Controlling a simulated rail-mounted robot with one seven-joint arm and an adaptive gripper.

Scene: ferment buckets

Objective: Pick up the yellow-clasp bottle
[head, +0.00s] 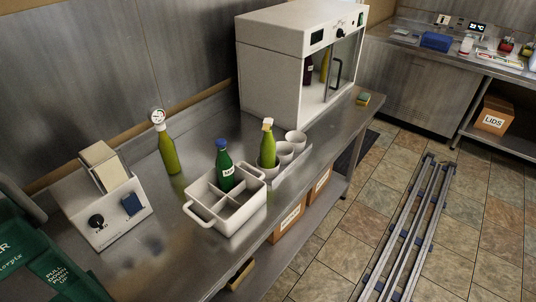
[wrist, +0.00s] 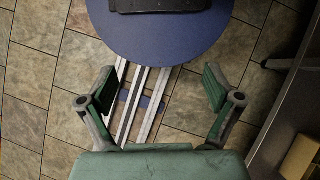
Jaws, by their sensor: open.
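An olive-green bottle (head: 267,150) with a pale yellowish clasp top stands upright in the head view, in a holder with white cups. A dark green bottle (head: 224,168) with a blue top and white label stands in a compartment of the white divided caddy (head: 228,222). Another olive-green bottle (head: 167,150) with a round gauge on top stands on the counter, to the left. My gripper (wrist: 158,90) is open and empty in the wrist view, pointing down over the floor and rails, away from the bottles. I cannot make it out in the head view.
A white cabinet (head: 272,72) with bottles inside stands behind the holder. A white device (head: 105,212) with a knob sits at the counter's left. Cardboard boxes (head: 287,222) are on the shelf below. Floor rails (head: 408,235) run along the right.

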